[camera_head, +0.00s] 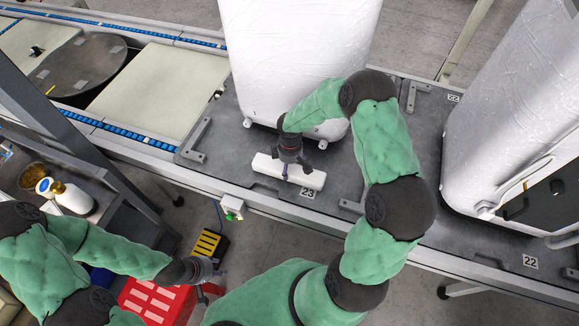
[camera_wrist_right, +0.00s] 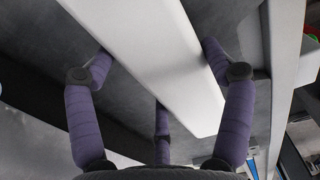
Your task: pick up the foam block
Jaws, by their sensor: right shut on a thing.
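The foam block (camera_head: 307,178) is a long white bar on the dark grey conveyor surface, above the "23" label. In the right wrist view the white foam block (camera_wrist_right: 150,55) runs diagonally between my purple fingers. My right gripper (camera_head: 286,173) reaches down over the left part of the block and is shut on it, with fingers on both long sides. I cannot tell whether the block is clear of the surface. My left gripper (camera_head: 211,279) is at the lower left, away from the block, with its small fingers spread and nothing seen between them.
A large white wrapped load (camera_head: 295,55) stands just behind the block, and another (camera_head: 515,120) stands at the right. A red crate (camera_head: 150,302) lies below my left gripper. A white bottle (camera_head: 72,198) stands on the left bench. A small white switch box (camera_head: 232,207) sits on the conveyor's front edge.

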